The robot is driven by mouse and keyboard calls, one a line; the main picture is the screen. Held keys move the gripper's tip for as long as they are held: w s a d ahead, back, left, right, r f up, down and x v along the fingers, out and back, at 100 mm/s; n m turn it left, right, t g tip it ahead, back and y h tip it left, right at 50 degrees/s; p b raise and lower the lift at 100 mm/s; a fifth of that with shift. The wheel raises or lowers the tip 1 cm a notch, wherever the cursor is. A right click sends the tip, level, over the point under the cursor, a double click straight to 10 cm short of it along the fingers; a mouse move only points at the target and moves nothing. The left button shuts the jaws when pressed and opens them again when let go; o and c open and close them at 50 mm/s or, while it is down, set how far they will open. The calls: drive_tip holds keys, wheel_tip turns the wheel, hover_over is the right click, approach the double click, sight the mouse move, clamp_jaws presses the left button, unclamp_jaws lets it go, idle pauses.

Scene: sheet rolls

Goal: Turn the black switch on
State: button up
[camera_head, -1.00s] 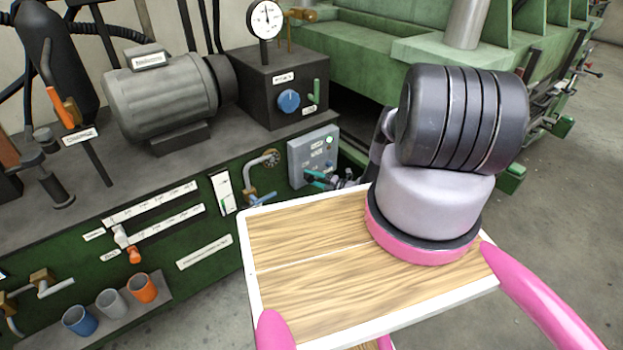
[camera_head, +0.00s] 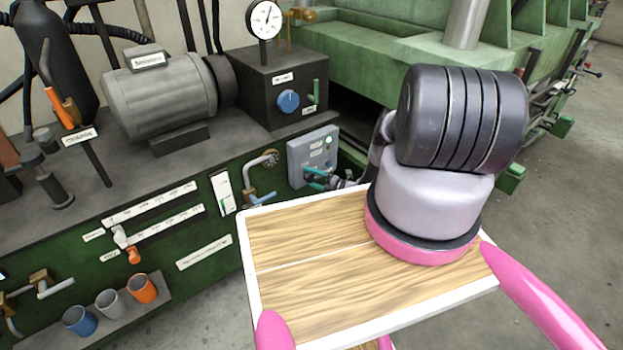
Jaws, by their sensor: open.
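A grey control box (camera_head: 313,157) on the front of the green machine carries small labels, small controls and a lit green lamp (camera_head: 329,140). I cannot pick out a black switch on it for sure; the controls are small and partly covered. My gripper (camera_head: 315,180), with teal fingers, is open at the lower part of the box face. It looks close to the box, but I cannot tell whether it touches. The gripper's wrist runs right, behind my dark arm link, which hides part of it.
A dark box with a blue knob (camera_head: 288,101) and a green lever (camera_head: 315,93) stands above, beside a grey motor (camera_head: 163,93). Brass pipework (camera_head: 262,162) sits just left of the control box. Three cups (camera_head: 109,302) stand at lower left. Open floor lies to the right.

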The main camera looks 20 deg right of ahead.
drive_tip(key=v, duration=1)
drive_tip(key=shift+s+d, duration=0.25)
drive_tip(key=shift+d, duration=0.05)
